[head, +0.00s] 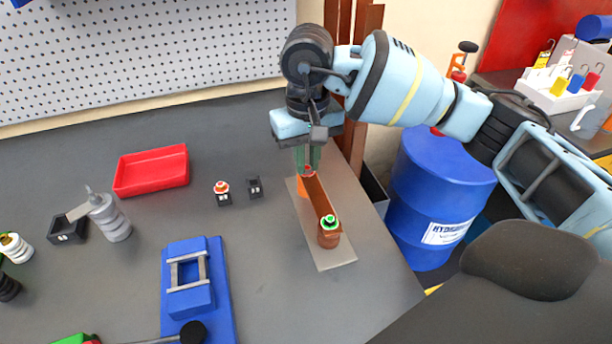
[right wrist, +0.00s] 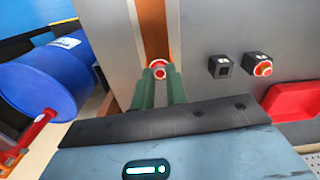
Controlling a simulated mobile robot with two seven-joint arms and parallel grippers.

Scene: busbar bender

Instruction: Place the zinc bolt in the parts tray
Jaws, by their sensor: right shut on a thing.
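My right gripper (head: 308,168) points down at the far end of a copper busbar (head: 317,198) lying on a grey plate. Its green fingers (right wrist: 159,85) are closed around a small red-ringed bolt (right wrist: 158,68). The bolt's pale centre shows in the right wrist view, and its red ring shows in the head view (head: 307,170). Whether it is zinc, and whether it is clear of the bar, I cannot tell. The red parts tray (head: 152,170) lies to the left and looks empty. It also shows in the right wrist view (right wrist: 291,101). My left gripper is out of view.
A green-ringed fastener (head: 328,222) sits at the busbar's near end. Two small black blocks, one with a red-orange top (head: 222,187), stand between plate and tray. A blue fixture (head: 190,290) and grey insulator (head: 110,218) are left. A blue drum (head: 435,195) stands right.

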